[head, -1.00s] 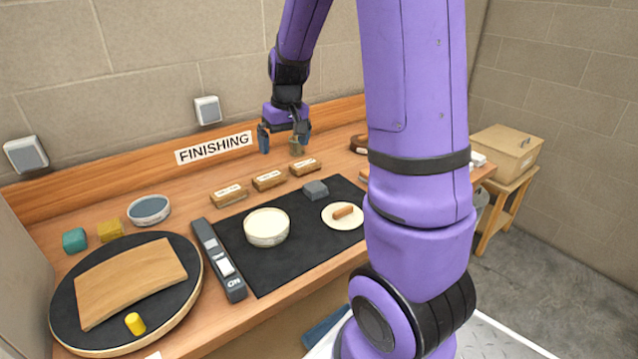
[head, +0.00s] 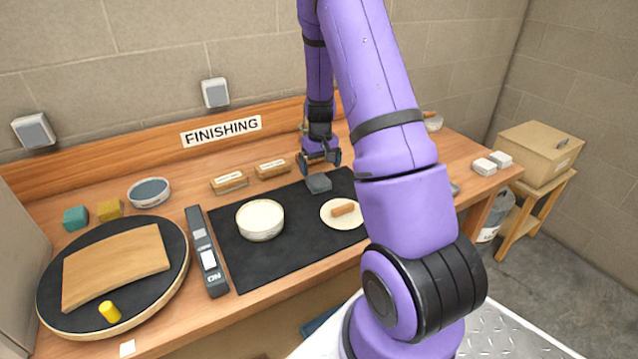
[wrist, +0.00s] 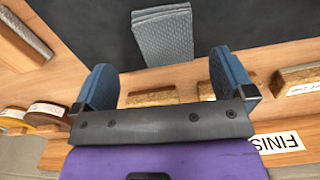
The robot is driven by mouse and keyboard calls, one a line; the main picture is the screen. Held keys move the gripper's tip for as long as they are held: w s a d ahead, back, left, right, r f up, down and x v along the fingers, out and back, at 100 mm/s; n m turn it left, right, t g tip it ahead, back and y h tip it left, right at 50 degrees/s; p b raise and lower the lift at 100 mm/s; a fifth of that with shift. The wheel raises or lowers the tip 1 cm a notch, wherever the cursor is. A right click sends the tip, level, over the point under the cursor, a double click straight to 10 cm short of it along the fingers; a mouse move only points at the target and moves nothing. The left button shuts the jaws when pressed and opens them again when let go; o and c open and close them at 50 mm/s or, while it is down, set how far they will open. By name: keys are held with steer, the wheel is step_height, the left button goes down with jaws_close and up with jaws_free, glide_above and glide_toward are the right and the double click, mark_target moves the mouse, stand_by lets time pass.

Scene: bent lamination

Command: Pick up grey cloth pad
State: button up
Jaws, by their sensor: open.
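The grey cloth pad (head: 318,183) is a small folded block lying on the black mat (head: 290,262), near the mat's back edge. In the wrist view the pad (wrist: 163,35) shows a woven texture and folded layers, beyond the fingertips and a little right of centre. My gripper (head: 320,162) is open and empty, above and slightly behind the pad in the head view. In the wrist view its two blue fingers (wrist: 162,75) stand apart with the pad ahead of them, not between them. The gap in height between fingers and pad is hard to tell.
A white bowl (head: 260,221) and a pale disc (head: 330,217) with a brown piece (head: 343,209) are on the mat. Wooden blocks (head: 273,169) line the mat's back. A grey level-like bar (head: 206,253) and a round turntable (head: 170,289) are left. The wall is close behind.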

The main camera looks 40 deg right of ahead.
mark_target(319, 179)
steer(key=shift+w+a+f, duration=0.1)
steer(key=shift+f, duration=1.35)
steer(key=shift+w+a+f, duration=0.1)
steer(key=shift+f, duration=1.35)
steer(key=shift+c, duration=0.2)
steer(key=c, duration=0.9)
